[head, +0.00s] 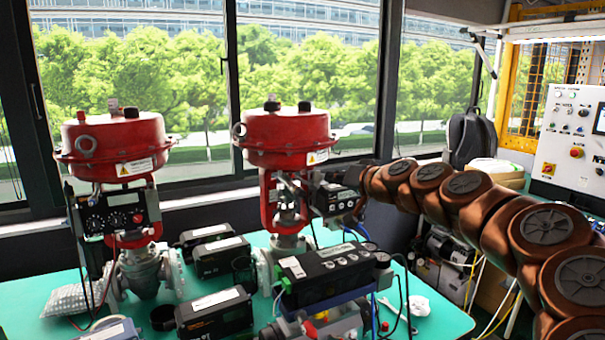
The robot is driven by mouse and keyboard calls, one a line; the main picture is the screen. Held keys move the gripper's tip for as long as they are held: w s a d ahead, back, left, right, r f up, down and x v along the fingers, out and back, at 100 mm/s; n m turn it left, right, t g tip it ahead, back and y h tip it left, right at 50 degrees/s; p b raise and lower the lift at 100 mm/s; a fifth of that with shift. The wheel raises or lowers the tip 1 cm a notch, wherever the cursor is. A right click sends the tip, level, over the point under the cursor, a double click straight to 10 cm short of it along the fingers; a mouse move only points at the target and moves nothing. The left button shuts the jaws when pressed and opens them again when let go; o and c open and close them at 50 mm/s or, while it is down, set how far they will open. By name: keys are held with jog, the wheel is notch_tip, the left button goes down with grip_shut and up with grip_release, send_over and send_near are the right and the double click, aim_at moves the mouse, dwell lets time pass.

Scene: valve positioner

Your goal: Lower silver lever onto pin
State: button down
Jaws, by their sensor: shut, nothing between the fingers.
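The nearer-centre red valve actuator (288,138) stands on the table with a black positioner (336,198) on its right side. Small silver parts show at its stem (290,190); the silver lever and its pin are too small to tell apart there. My brown arm reaches in from the right and ends at the positioner. My gripper (316,178) is a small dark shape at the arm's end, beside the stem and partly lost against the black positioner. It is shut and holds nothing. I cannot tell whether it touches the lever.
A second red valve (116,145) stands at the left. Several black boxes, including one at the front (213,313), and a larger black device (325,275) crowd the green table (440,318). Cables hang near the positioner. A control panel (572,140) is at the right.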

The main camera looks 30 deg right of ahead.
aim_at(307, 184)
jog(key=shift+p+x, duration=0.9)
jog(key=shift+x, duration=4.05)
jog(key=shift+f, duration=0.1)
